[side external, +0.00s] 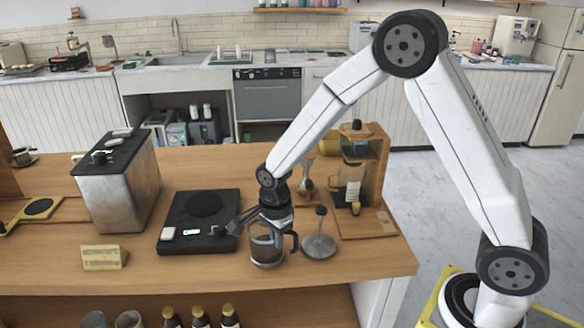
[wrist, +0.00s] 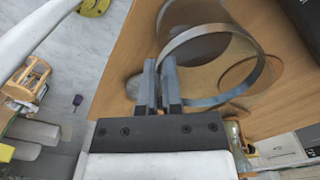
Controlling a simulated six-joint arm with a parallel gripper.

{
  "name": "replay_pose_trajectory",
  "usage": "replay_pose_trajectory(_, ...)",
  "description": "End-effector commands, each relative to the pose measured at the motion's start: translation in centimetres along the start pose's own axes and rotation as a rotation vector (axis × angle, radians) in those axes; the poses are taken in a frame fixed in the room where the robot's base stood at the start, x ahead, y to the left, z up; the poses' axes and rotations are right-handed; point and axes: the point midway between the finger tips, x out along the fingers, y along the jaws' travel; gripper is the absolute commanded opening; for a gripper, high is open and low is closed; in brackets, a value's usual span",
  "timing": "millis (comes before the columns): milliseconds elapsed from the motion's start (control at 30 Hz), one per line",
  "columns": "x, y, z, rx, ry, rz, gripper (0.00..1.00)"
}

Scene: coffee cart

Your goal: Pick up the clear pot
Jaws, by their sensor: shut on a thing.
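The clear pot (side external: 266,247) is a glass pot with a metal rim band and a dark handle (side external: 293,243) on its right. Something dark shows inside it in the side view. It is upright at the front of the wooden counter, right of the black scale; I cannot tell whether its base touches the wood. My gripper (side external: 275,214) is at the top of the pot. In the wrist view, the fingers of my gripper (wrist: 160,86) are close together at the left edge of the pot's rim (wrist: 212,100), shut on the pot. The exact contact is partly hidden.
The black scale (side external: 177,235) is left of the pot. A round metal plunger piece (side external: 319,246) lies close on its right. A wooden dripper stand (side external: 375,180) is behind right, a metal box (side external: 118,185) at left. The front counter has free wood.

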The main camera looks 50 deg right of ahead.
Motion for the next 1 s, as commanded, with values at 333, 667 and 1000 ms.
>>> replay_pose_trajectory(333,-0.1,-0.1,0.0,0.000,-0.001,-0.003,0.00)
replay_pose_trajectory(667,-0.7,-0.1,0.0,0.000,-0.001,-0.004,0.00)
replay_pose_trajectory(1000,-3.8,0.4,-0.1,0.000,-0.001,-0.004,0.00)
